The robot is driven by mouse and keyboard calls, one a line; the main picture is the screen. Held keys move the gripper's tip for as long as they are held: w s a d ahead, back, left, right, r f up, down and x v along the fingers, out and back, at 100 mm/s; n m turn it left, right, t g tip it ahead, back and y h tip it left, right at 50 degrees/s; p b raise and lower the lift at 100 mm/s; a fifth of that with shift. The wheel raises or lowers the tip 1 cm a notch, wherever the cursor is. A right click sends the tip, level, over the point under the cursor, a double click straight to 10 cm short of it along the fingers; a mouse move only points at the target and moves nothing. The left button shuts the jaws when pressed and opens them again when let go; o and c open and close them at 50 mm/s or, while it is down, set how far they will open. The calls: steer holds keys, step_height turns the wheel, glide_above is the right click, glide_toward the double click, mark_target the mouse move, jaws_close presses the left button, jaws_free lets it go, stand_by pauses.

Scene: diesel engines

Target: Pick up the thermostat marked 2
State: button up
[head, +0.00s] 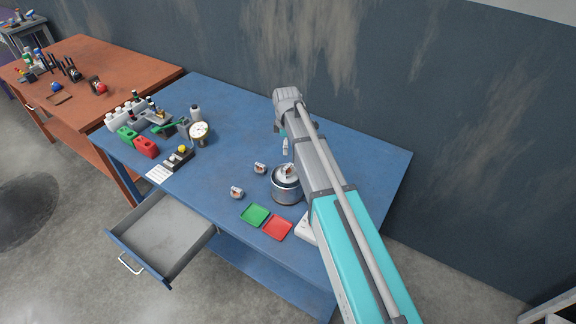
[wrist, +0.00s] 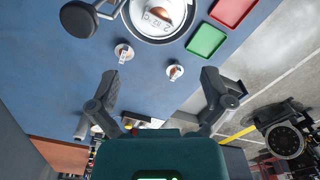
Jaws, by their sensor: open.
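A small metallic thermostat with a pale label (head: 260,168) stands on the blue table, and a similar one (head: 236,192) stands nearer the front edge. In the wrist view they show at the upper left (wrist: 123,53) and right of centre (wrist: 174,72). Another metallic part with dark markings (wrist: 157,17) sits at the mouth of a round metal pot (head: 286,190). In the head view my arm partly hides the gripper.
A green tray (head: 254,215) and a red tray (head: 277,228) lie by the front edge. An open drawer (head: 160,238) juts out below. Red and green cans, a gauge (head: 199,131) and bottles crowd the table's left. A dark round object (wrist: 79,18) shows in the wrist view.

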mark_target(287, 166)
steer(key=shift+w+a+r, duration=0.1)
steer(key=shift+w+a, duration=0.05)
steer(key=shift+a, duration=0.05)
stand_by(0.3)
step_height(287, 166, down, 9)
steer(key=b, duration=0.8)
steer(key=shift+r+b, duration=0.15)
steer(key=shift+b, duration=0.2)
steer(key=shift+d+f+b, duration=0.2)
steer(key=shift+f+b, duration=1.1)
steer(key=shift+d+f+b, duration=0.15)
steer(key=shift+f+b, duration=1.15)
steer(key=c, duration=1.1)
steer(key=shift+o, duration=0.2)
